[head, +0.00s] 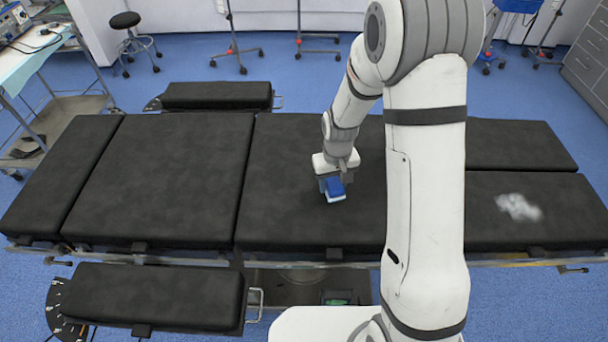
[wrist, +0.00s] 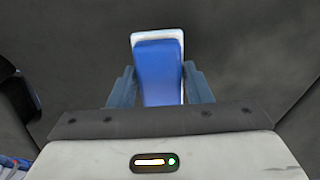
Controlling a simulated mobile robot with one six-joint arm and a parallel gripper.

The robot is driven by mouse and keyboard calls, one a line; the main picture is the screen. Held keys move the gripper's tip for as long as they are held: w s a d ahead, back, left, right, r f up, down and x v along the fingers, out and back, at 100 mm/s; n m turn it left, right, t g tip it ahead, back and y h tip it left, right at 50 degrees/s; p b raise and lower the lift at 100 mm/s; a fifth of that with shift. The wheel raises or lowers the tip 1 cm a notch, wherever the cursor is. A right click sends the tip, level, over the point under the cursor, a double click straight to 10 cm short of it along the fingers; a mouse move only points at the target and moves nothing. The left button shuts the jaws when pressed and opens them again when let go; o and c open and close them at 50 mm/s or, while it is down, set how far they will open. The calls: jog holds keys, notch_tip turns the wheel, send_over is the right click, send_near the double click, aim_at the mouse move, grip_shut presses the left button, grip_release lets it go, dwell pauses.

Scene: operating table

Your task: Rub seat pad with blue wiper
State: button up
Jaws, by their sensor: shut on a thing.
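The blue wiper (head: 334,187) has a blue body and a white underside edge. My gripper (head: 331,178) is shut on it above the middle black pad of the table, which looks like the seat pad (head: 285,205). In the wrist view the wiper (wrist: 160,72) sits between the two fingers of my gripper (wrist: 160,88), its white edge showing at the far end. The wiper is low over the pad; I cannot tell whether it touches. My arm hides the right part of this pad.
A whitish smudge (head: 518,207) lies on the near right leg pad (head: 560,225). The back pad (head: 165,180) is left of the seat pad and bare. A separate arm pad (head: 155,295) is at the near left. A cart (head: 35,65) stands at the far left.

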jog(key=shift+s+a+r+p, duration=0.1)
jog(key=shift+r+p, duration=0.7)
jog(key=shift+r, duration=0.6)
jog(key=shift+s+r+p, duration=0.1)
jog(key=shift+r+p, duration=0.7)
jog(key=shift+r, duration=0.6)
jog(key=shift+w, duration=0.1)
